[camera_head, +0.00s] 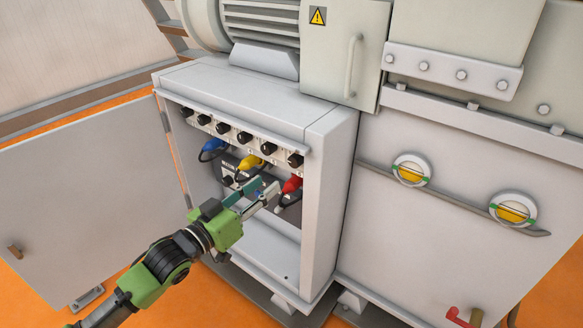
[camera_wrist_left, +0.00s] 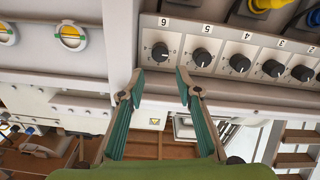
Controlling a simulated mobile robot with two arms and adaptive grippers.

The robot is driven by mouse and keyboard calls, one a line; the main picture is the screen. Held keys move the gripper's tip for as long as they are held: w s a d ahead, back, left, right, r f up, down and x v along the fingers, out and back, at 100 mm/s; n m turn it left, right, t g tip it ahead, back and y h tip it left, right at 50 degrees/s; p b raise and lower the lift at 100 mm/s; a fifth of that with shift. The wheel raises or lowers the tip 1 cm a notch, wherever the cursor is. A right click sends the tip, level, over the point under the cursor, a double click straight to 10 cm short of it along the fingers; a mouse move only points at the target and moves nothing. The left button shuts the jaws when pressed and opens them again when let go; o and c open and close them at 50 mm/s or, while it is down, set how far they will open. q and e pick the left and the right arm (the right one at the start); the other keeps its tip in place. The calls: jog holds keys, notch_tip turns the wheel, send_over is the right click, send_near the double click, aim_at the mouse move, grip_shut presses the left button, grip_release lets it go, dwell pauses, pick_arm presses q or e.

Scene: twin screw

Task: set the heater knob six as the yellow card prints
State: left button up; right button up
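Heater knob six (camera_wrist_left: 160,52) is a black round knob on a white plate printed 6. It is at the left end of the knob row in the left wrist view, and at the right end in the head view (camera_head: 296,160). Its pointer setting is too small to read surely. My left gripper (camera_head: 262,189) is open and empty inside the open cabinet, below the knob row. In the left wrist view its fingertips (camera_wrist_left: 161,77) lie to either side of knob six in the picture, apart from it. No yellow card shows. My right gripper is not in view.
The cabinet (camera_head: 330,190) has its door (camera_head: 90,190) swung open to the left. Blue (camera_head: 212,146), yellow (camera_head: 250,162) and red (camera_head: 292,184) plugs sit below the knobs, close to my gripper. Knob five (camera_wrist_left: 201,57) is beside knob six.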

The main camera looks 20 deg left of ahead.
aim_at(293, 164)
pick_arm(q)
jog(key=b+x, duration=0.1)
jog(key=x, duration=1)
jog(key=shift+w+d+f+b, duration=0.1)
jog(key=shift+w+b, duration=0.25)
jog(key=shift+b, duration=0.05)
jog(key=c, duration=0.8)
